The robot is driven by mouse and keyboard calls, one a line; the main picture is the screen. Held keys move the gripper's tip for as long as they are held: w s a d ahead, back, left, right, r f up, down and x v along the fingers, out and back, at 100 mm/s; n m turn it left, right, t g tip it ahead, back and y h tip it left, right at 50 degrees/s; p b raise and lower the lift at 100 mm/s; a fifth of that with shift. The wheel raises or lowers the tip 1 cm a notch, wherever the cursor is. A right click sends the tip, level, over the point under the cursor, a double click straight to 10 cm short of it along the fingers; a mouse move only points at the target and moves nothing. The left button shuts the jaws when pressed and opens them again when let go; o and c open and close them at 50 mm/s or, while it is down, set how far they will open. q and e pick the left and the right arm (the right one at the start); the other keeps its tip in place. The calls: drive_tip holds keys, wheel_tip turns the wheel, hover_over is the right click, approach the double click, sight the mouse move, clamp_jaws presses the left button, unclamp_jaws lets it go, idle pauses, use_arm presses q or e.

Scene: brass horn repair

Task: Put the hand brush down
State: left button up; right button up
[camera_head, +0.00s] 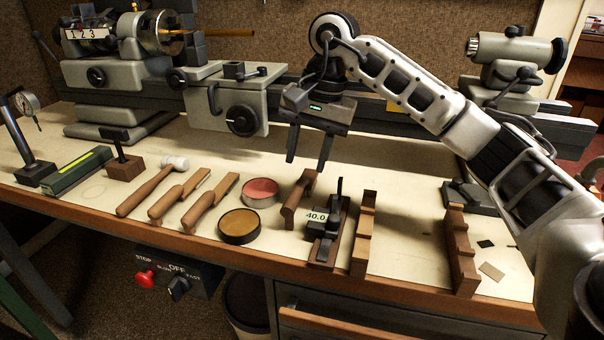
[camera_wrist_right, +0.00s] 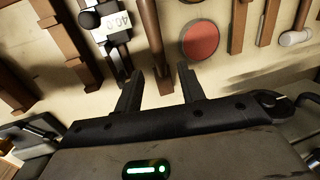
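The hand brush, as far as I can tell the brown wooden piece (camera_head: 299,197), lies on the bench between the red-filled tin and the block marked 40.0. Its bristles cannot be made out. It also shows in the right wrist view (camera_wrist_right: 151,38), with its near end in line with the gap between my fingers. My right gripper (camera_head: 309,160) is open and empty, above and slightly behind the brush, fingers pointing down. Its two fingers show spread apart in the right wrist view (camera_wrist_right: 160,82). My left gripper is in neither view.
The red-filled tin (camera_head: 261,191) and an ochre-filled tin (camera_head: 239,226) stand left of the brush. The 40.0 block (camera_head: 318,217) and a notched wooden rest (camera_head: 363,235) stand close on its right. The lathe (camera_head: 240,106) runs behind. Bare bench (camera_head: 408,215) lies further right.

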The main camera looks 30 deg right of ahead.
drive_tip(key=r, duration=0.5)
drive_tip(key=shift+s+d+r, duration=0.1)
drive_tip(key=shift+s+d, duration=0.15)
drive_tip(key=shift+d, duration=0.15)
